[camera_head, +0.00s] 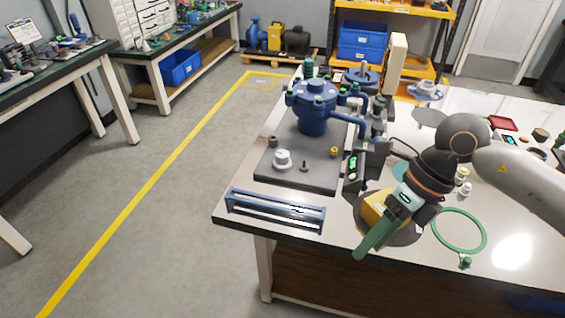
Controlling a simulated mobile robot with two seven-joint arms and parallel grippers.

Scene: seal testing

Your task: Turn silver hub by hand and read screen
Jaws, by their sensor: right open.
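A small silver-white hub-shaped part (282,160) sits on the dark base plate (290,178) of a blue flanged test assembly (313,110); I cannot tell whether it is the silver hub. A small handheld device with a lit green screen (352,168) stands at the plate's right edge; its reading is too small to make out. My right gripper (372,232) is open, with a green finger low over the front of the table, right of the plate and apart from the silver-white part. A yellow block (376,208) shows beside its finger, partly hidden. My left gripper is out of view.
A blue open frame (275,210) lies at the table's front left edge. A green ring (459,230) lies right of my gripper. A second small device with a screen (509,140) and a red tray (502,123) are at the right. The floor left of the table is clear.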

